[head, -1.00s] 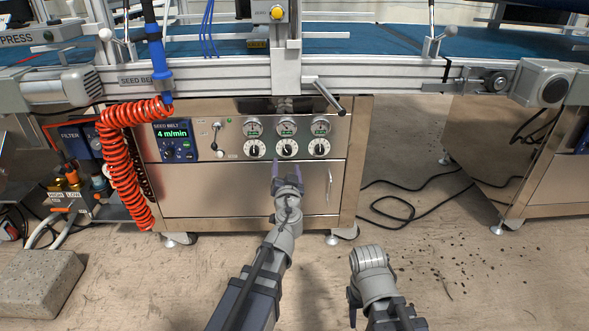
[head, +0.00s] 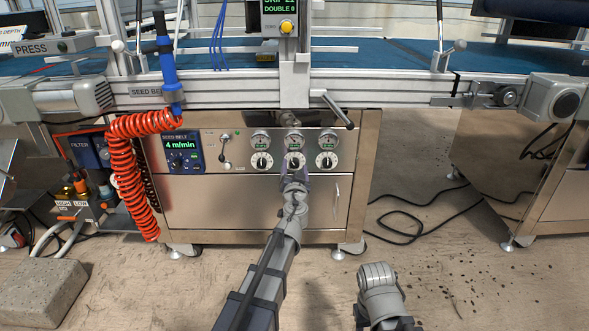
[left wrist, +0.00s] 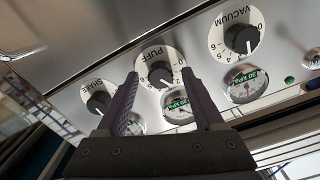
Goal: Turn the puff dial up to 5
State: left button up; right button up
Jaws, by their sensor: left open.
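The puff dial (left wrist: 158,74) is a black knob on a white numbered plate, the middle of three dials on the steel panel. In the head view the puff dial (head: 294,160) is partly covered from below by my left gripper (head: 294,172). In the left wrist view my left gripper (left wrist: 159,76) is open, its purple fingers on either side of the puff knob in the picture. I cannot tell whether they touch it. The puff pointer's exact number is too small to read. My right arm shows at the lower right, its gripper fingers out of sight.
The vacuum dial (left wrist: 242,38) and the shake dial (left wrist: 98,102) flank the puff dial. A green-lit puff gauge (left wrist: 178,106) sits beside it. A seed belt display (head: 181,153) and a red coiled hose (head: 135,170) are at left. A lever (head: 338,110) juts out above.

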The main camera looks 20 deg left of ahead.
pick_arm(q)
grip_shut()
dwell(0.6)
